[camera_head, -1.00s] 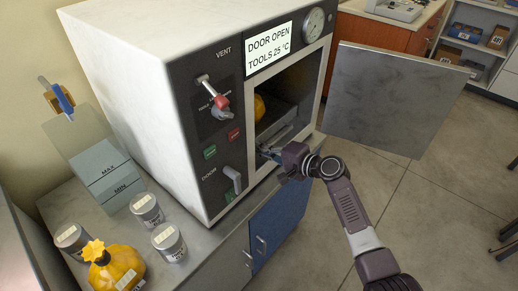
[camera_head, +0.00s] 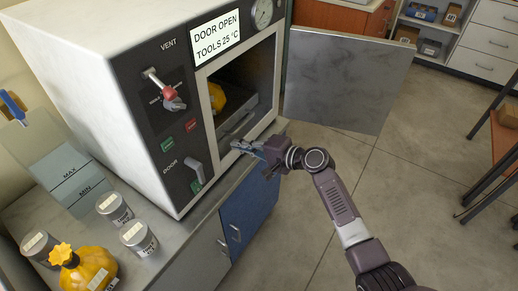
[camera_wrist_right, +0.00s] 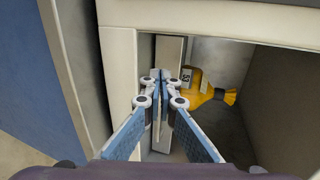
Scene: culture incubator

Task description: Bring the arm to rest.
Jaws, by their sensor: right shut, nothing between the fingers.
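My right gripper (camera_head: 247,147) is shut and empty, just outside the open front of the incubator (camera_head: 90,90). Its closed fingers (camera_wrist_right: 161,80) also show in the right wrist view, in front of the chamber opening. A yellow flask (camera_head: 217,97) sits inside the chamber on a tray (camera_head: 240,122). In the right wrist view the flask (camera_wrist_right: 203,92) lies beyond the fingers, with a label on it. The incubator door (camera_head: 345,80) stands wide open to the right. My left gripper is not in view.
Several grey labelled jars (camera_head: 138,237) and a second yellow flask (camera_head: 88,268) stand on the counter at lower left, near a clear container marked MAX and MIN (camera_head: 70,182). Open floor (camera_head: 420,200) lies to the right. A table (camera_head: 505,140) stands at the right edge.

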